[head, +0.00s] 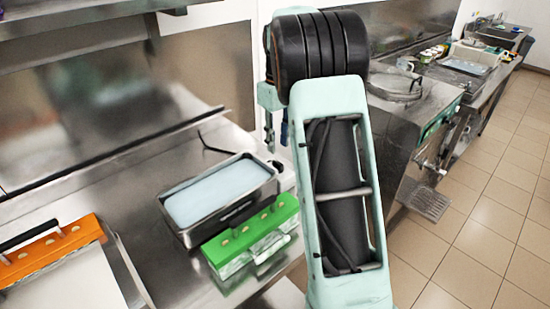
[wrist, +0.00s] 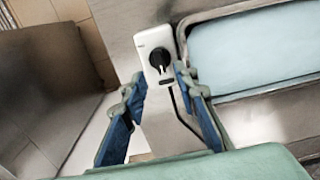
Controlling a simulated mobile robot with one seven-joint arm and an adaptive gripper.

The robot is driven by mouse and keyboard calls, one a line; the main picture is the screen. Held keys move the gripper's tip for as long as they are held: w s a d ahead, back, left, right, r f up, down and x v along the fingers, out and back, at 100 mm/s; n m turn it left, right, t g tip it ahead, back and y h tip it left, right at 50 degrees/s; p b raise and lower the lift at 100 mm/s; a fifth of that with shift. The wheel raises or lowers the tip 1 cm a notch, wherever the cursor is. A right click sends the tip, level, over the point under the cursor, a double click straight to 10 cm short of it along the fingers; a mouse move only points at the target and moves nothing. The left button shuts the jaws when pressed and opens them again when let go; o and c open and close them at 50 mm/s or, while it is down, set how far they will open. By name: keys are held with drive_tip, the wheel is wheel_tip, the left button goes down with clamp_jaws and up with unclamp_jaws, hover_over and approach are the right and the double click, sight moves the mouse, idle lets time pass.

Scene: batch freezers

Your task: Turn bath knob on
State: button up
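The bath knob (wrist: 160,59) is a round black dial on a white control box (wrist: 155,38), in the upper middle of the wrist view. A black cable runs down from the box. My gripper (wrist: 158,82) is open, its two blue-padded fingers apart with the knob just beyond and between their tips. Whether a finger touches the box cannot be told. The bath (head: 222,192) is a steel tray of pale blue liquid in the head view; its rim also shows at the right of the wrist view (wrist: 187,62).
A green-topped mould (head: 250,236) stands in front of the bath. An orange-topped mould (head: 50,250) is at the left on the steel counter. A steel machine with a step (head: 424,200) stands right of my arm, with open tiled floor (head: 490,225) beyond.

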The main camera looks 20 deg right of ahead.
sight(278, 162)
wheel_tip(278, 162, down, 7)
drive_tip(key=shift+r, duration=0.2)
clamp_jaws()
